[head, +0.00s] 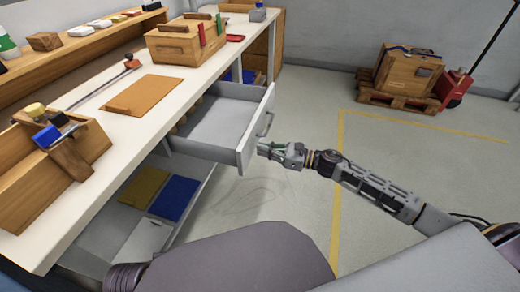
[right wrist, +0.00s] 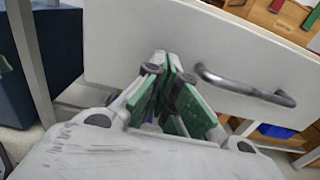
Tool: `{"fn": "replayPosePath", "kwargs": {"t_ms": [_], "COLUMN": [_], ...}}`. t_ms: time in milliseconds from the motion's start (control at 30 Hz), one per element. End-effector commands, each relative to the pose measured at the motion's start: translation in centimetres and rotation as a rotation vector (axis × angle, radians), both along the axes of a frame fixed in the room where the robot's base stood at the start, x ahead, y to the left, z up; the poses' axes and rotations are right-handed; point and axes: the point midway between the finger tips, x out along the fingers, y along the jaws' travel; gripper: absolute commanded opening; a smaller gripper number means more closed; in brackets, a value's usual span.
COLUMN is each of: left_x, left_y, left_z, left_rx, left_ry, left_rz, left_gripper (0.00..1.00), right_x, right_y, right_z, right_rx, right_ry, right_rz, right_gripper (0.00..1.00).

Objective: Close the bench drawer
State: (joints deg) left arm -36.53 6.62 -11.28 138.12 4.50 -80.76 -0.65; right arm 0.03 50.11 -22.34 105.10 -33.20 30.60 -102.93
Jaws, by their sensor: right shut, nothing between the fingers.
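The bench drawer (head: 216,121) is grey and stands pulled out from under the white bench top (head: 120,121). Its front panel (right wrist: 130,35) fills much of the right wrist view, with a dark bar handle (right wrist: 245,86) right of my fingers. My right gripper (head: 262,149) is at the drawer front, close to the handle. In the right wrist view its green-padded fingers (right wrist: 168,70) are shut with nothing between them, tips at the panel's face. Whether they touch it I cannot tell. My left gripper does not show.
A lower shelf holds yellow and blue flat items (head: 174,197). Wooden boxes (head: 186,43) and an orange mat (head: 143,95) lie on the bench. A pallet with a carton (head: 407,72) stands at the back right.

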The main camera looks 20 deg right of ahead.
Motion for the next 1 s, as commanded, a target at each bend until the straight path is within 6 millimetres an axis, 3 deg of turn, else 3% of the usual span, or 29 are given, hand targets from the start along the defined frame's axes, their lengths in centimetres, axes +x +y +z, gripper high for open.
{"fn": "replayPosePath", "kwargs": {"t_ms": [300, 1000], "left_x": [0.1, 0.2], "left_y": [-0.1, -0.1], "left_z": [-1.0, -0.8], "left_rx": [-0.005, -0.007], "left_ry": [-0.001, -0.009], "left_rz": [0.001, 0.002], "left_gripper": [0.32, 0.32], "right_x": [0.8, 1.2], "right_y": [1.2, 1.7], "right_z": [0.0, 0.0], "right_rx": [0.001, 0.000], "right_ry": [0.001, -0.002], "right_rz": [0.001, 0.000], "right_gripper": [0.00, 0.00]}}
